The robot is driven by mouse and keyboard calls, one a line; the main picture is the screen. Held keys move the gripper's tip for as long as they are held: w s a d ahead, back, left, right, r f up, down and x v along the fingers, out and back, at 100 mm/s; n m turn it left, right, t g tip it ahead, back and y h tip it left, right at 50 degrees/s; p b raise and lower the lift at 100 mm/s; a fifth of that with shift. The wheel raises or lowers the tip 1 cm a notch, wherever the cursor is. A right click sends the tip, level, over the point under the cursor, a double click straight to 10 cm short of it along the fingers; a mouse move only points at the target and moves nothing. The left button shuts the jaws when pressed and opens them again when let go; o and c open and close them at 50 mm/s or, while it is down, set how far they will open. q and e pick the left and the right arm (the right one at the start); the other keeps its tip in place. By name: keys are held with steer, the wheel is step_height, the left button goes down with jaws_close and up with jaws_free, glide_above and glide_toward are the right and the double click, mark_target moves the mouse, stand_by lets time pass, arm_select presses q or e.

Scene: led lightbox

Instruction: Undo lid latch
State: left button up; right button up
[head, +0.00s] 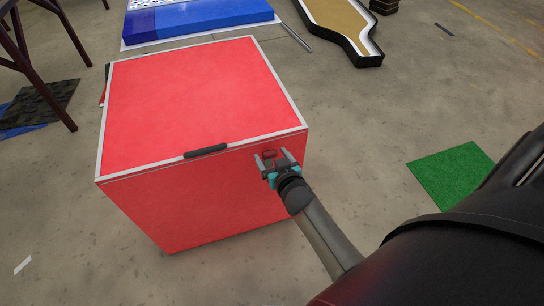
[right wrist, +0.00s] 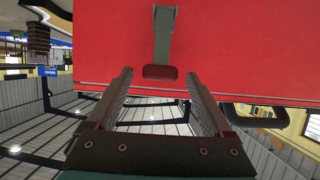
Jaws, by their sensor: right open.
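A large red box (head: 190,215) stands on the floor, its red lid (head: 195,100) edged in light grey and lying closed. A dark handle (head: 205,151) sits on the lid's front edge; it also shows in the right wrist view (right wrist: 253,116). The latch, a grey strip with a dark red tab (right wrist: 160,72), is on the box's front face near the right. My right gripper (head: 276,160) is open at the latch. In the right wrist view the tab lies between its fingertips, with gaps on both sides. My left gripper is out of view.
A green mat (head: 451,178) lies on the floor to the right. A blue padded block (head: 205,17) is behind the box, with a grey rod (head: 295,38) beside it. Dark table legs (head: 45,80) stand at the left. The floor before the box is clear.

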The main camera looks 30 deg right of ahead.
jaws_close()
stand_by(0.5)
stand_by(0.3)
